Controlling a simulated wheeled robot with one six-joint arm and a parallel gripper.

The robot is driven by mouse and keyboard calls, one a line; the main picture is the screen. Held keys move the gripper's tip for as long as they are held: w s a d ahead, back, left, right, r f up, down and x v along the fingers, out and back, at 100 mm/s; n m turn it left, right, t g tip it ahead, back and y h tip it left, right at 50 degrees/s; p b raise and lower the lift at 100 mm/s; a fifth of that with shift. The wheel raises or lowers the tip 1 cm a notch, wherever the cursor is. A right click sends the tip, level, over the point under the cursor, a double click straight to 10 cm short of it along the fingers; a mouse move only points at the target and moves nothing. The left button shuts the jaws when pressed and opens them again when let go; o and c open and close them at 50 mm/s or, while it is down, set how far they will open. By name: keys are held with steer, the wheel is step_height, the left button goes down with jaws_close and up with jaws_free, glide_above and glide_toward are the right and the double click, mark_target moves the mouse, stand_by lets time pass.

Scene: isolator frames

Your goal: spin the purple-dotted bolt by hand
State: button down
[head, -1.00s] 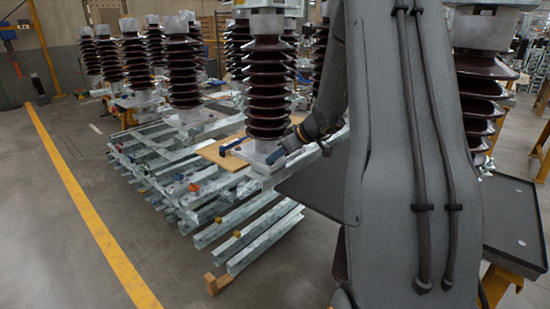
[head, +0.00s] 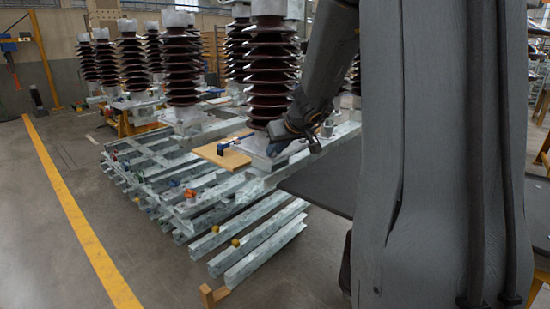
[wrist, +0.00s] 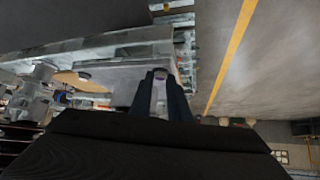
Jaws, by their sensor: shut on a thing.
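My gripper (head: 276,147) is at the near side of the pale square base plate (head: 258,158) under the front brown insulator (head: 269,80). In the wrist view, the two dark fingers (wrist: 160,78) are closed around a small pale grey piece, which seems to be the bolt (wrist: 159,92). I cannot make out a purple dot on it. The fingers and my wrist hide most of the bolt in the head view.
A blue-handled tool (head: 236,141) lies on a wooden board (head: 221,154) left of the base plate. Stacked galvanised beams (head: 235,230) lie in front. Several more insulators stand behind. The floor left of the yellow line (head: 75,215) is clear.

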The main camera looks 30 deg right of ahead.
steer(key=shift+a+m+h, duration=0.35)
steer(key=shift+m+h, duration=0.45)
steer(key=shift+m, duration=0.3)
steer(key=m+h+p, duration=0.1)
steer(key=p, duration=0.1)
steer(key=m+p, duration=0.1)
steer(key=p, duration=0.1)
steer(key=shift+a+r+g+h+p, duration=0.15)
steer(key=shift+g+h+p, duration=0.25)
steer(key=m+p, duration=0.1)
steer(key=p, duration=0.2)
steer(key=m+h+p, duration=0.1)
steer(key=p, duration=0.2)
steer(key=m+g+h+p, duration=0.1)
steer(key=p, duration=0.2)
steer(key=shift+w+a+r+p, duration=0.2)
steer(key=shift+w+p, duration=0.05)
steer(key=shift+p, duration=0.1)
steer(key=m+g+h+p, duration=0.1)
steer(key=m+p, duration=0.1)
steer(key=p, duration=0.3)
steer(key=w+m+g+h+p, duration=0.1)
steer(key=m+p, duration=0.1)
steer(key=p, duration=0.3)
steer(key=shift+a+g+p, duration=0.2)
steer(key=shift+g+p, duration=0.1)
steer(key=shift+p, duration=0.05)
steer(key=shift+m, duration=0.4)
